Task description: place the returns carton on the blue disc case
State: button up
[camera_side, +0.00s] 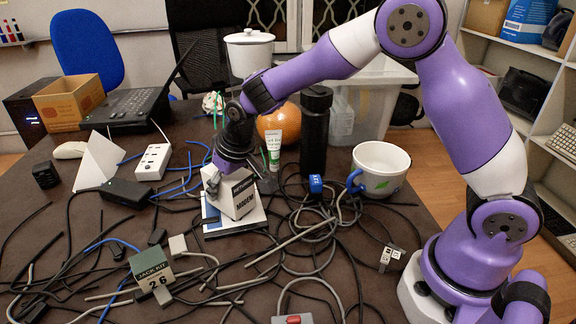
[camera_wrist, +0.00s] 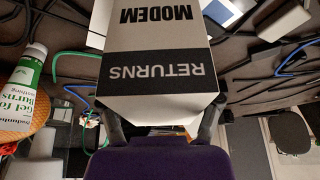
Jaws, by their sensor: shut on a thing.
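In the wrist view the carton (camera_wrist: 158,65) fills the middle, with a finger of my gripper (camera_wrist: 160,118) at each side. The blue disc case (camera_side: 252,222) is a flat white and blue case on the table, directly below the carton in the side view. The carton hides most of its top. I cannot tell whether the two touch.
Many loose cables cover the table around the case. A green-grey jack kit box (camera_side: 152,272) stands front left and a white power strip (camera_side: 153,162) behind left. A black bottle (camera_side: 315,128), a gel tube (camera_side: 273,150) and a large white mug (camera_side: 379,168) stand behind and right.

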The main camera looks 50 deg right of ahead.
jog(key=shift+f, duration=0.3)
jog(key=shift+f, duration=0.15)
jog(key=o, duration=1.4)
